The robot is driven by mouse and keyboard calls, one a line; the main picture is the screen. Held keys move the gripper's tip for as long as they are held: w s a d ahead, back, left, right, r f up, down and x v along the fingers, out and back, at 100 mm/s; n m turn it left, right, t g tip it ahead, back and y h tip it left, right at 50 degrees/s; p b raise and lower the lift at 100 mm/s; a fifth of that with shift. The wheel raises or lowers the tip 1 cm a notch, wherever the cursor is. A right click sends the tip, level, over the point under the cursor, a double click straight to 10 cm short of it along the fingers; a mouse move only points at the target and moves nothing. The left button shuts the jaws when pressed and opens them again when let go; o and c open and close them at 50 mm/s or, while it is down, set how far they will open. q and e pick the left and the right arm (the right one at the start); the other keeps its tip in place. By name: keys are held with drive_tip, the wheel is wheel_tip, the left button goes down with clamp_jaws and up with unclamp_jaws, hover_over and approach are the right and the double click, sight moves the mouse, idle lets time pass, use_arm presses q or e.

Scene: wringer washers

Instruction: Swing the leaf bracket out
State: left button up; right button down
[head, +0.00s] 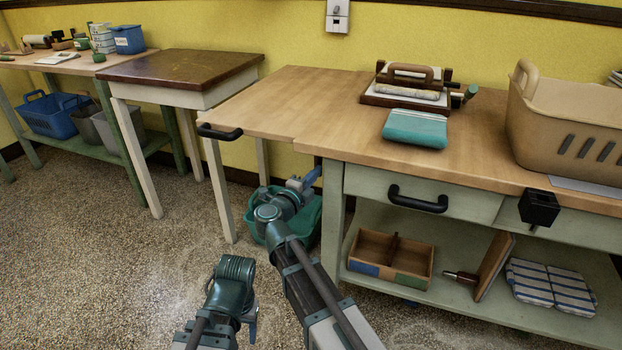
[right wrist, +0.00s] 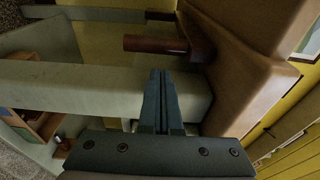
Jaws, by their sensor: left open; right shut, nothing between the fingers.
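The workbench's left leaf (head: 265,105) is up and level with the top, with a black handle (head: 219,132) on its left end. I cannot make out the leaf bracket in the head view. In the right wrist view, a reddish-brown bar (right wrist: 158,43) under the brown wood may be the bracket; I cannot be sure. My right gripper (head: 310,179) is under the leaf near the bench leg. Its shut, empty fingers (right wrist: 161,88) show against a pale beam (right wrist: 80,84), below the bar in the picture. My left gripper (head: 251,326) is open, low in front of the bench, mostly hidden.
A teal tub (head: 252,226) stands on the floor under the leaf. A brown-topped table (head: 180,70) stands left of the leaf. The floor at left is clear.

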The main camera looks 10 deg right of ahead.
drive_tip(key=shift+x, duration=2.55)
drive_tip(key=shift+w+a, duration=0.1)
